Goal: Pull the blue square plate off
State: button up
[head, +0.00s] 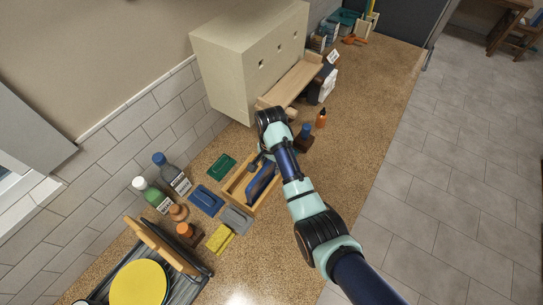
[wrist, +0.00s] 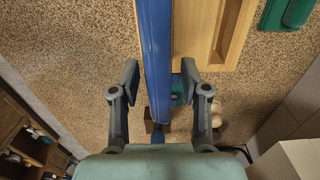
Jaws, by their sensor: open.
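A blue square plate (head: 206,200) with a raised grip lies flat on the counter, left of an open wooden tray (head: 232,186). My gripper (head: 258,162) is open over the tray's far end. In the wrist view, my open fingers (wrist: 160,72) stand on either side of a long blue bar (wrist: 155,45). The tray's wooden compartment also shows there (wrist: 232,30), right of the bar. The bar appears to match the blue upright piece (head: 262,182) in the tray. I cannot tell whether the fingers touch it.
Green (head: 221,166), grey (head: 236,219) and yellow (head: 220,238) square pieces lie around the tray. Bottles (head: 160,198) stand by the wall. A dish rack (head: 190,268) is at the front. A cream cabinet (head: 237,65) stands behind my gripper. The right counter is mostly clear.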

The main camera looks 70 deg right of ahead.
jog(key=shift+f, duration=0.9)
grip_shut()
jog(key=c, duration=0.7)
grip_release()
grip_shut()
jog(key=shift+r+p, duration=0.7)
jog(key=shift+p, duration=0.1)
